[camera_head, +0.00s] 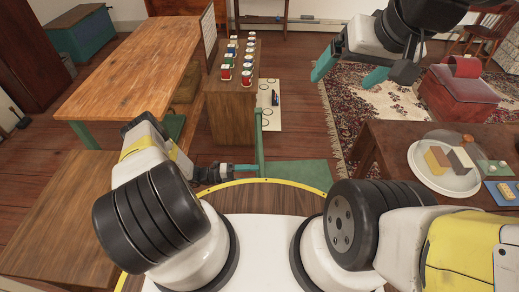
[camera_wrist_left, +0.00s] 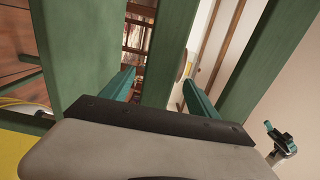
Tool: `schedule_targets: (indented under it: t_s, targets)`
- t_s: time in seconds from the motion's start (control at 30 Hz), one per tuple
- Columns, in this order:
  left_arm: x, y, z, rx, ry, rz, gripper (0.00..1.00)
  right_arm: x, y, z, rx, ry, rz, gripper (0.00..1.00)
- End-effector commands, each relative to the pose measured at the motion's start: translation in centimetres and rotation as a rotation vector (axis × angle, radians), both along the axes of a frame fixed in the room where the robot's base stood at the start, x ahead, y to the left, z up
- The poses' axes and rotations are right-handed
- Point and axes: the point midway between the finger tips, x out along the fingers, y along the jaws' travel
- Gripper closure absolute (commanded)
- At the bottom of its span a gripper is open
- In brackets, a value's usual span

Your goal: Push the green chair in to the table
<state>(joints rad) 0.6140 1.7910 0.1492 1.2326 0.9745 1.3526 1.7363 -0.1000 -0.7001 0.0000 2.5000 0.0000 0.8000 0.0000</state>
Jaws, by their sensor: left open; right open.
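The green chair (camera_head: 297,172) stands in front of me in the head view. Its narrow upright back (camera_head: 259,140) is seen nearly edge-on. My left gripper (camera_head: 240,168) is low at the left side of that back. In the left wrist view, upright green chair slats (camera_wrist_left: 167,50) fill much of the picture. The open left fingers (camera_wrist_left: 160,78) straddle the middle slat; I cannot tell whether they touch it. A wooden table (camera_head: 130,55) with green legs is at upper left. My right gripper (camera_head: 348,70) is open and empty, raised at upper right.
A narrow wooden cabinet (camera_head: 232,108) with several small cans on top stands beyond the chair. Another wooden top (camera_head: 55,215) lies at lower left. A dark side table (camera_head: 390,140) with a round white tray (camera_head: 424,172) is at right. A patterned rug (camera_head: 345,105) lies behind.

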Motion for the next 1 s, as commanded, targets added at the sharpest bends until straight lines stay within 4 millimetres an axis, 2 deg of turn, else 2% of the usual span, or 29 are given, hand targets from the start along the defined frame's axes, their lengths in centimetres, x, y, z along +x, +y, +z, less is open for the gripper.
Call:
schedule_targets:
  t_s: [0.1,0.2,0.57,0.67,0.93,1.0]
  targets:
    - [0.1,-2.0,0.0,-0.001,0.0,-0.001,0.31,0.0,0.0,0.0,0.0,0.0,0.0,0.12]
    - [0.3,-3.0,0.0,-0.001,-0.001,0.0,0.31,0.0,0.0,0.0,0.0,0.0,0.0,0.12]
    - [0.4,-3.6,0.0,0.001,-0.001,0.001,0.31,0.0,0.0,0.0,0.0,0.0,0.0,0.12]
    - [0.4,-3.6,0.0,0.001,-0.001,0.0,0.47,0.0,0.0,0.0,0.0,0.0,0.0,0.12]
    - [0.4,-3.6,0.0,0.0,-0.001,0.0,1.0,0.0,0.0,0.0,0.0,0.0,0.0,0.12]
    - [0.4,-3.6,0.1,-0.001,-0.001,0.0,1.0,0.0,0.0,0.0,0.0,0.0,0.0,0.12]
